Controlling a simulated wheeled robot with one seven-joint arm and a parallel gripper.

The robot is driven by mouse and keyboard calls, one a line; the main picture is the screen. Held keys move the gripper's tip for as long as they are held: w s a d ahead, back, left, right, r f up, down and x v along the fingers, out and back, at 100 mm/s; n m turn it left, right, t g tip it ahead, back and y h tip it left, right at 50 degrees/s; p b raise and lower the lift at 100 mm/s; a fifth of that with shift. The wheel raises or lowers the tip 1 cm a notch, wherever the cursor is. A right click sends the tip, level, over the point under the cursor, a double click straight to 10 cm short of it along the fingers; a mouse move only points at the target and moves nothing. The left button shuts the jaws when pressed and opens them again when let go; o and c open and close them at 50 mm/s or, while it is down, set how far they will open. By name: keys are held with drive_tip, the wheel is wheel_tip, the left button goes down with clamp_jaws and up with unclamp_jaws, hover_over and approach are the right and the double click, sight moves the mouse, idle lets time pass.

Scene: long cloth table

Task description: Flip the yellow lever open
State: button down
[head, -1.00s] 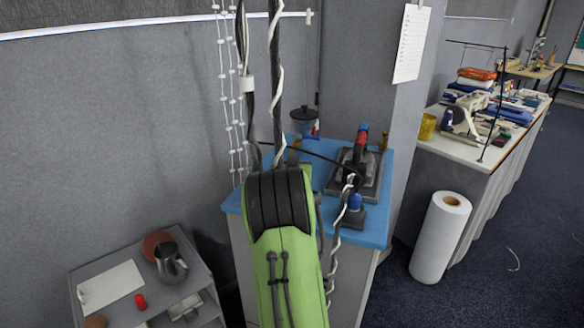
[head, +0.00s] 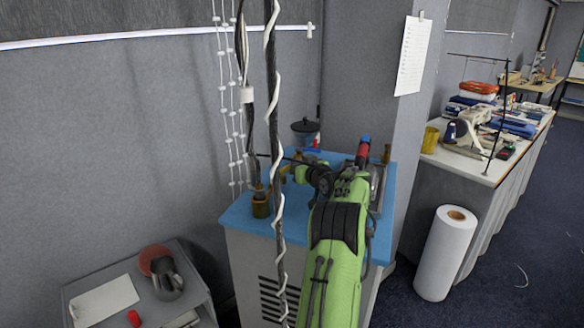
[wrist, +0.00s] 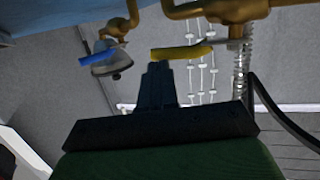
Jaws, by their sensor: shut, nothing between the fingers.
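The yellow lever (wrist: 182,52) shows in the wrist view, lying roughly level below brass pipework (wrist: 222,10). My gripper (wrist: 158,68) is shut and empty, its fingertips just below the left part of the lever in the picture. I cannot tell whether they touch. A blue lever (wrist: 97,59) on a second brass fitting is further left. In the head view my gripper is hidden or too small to make out by my green arm, over the blue worktop (head: 245,215). A brass fitting (head: 261,205) stands at its left edge; the yellow lever cannot be made out there.
An iron with a red and blue handle (head: 363,150) stands behind my arm. A dark-lidded pot (head: 305,130) is at the back. Cables (head: 272,120) hang in front of the worktop. A low shelf with a metal jug (head: 166,280) is left; a white roll (head: 445,252) stands right.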

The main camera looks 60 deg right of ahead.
drive_tip(key=shift+w+d+f, duration=0.1)
drive_tip(key=shift+w, duration=0.25)
drive_tip(key=shift+s, duration=0.35)
drive_tip(key=b+v, duration=0.2)
drive_tip(key=v, duration=1.3)
drive_tip(key=shift+a, duration=0.25)
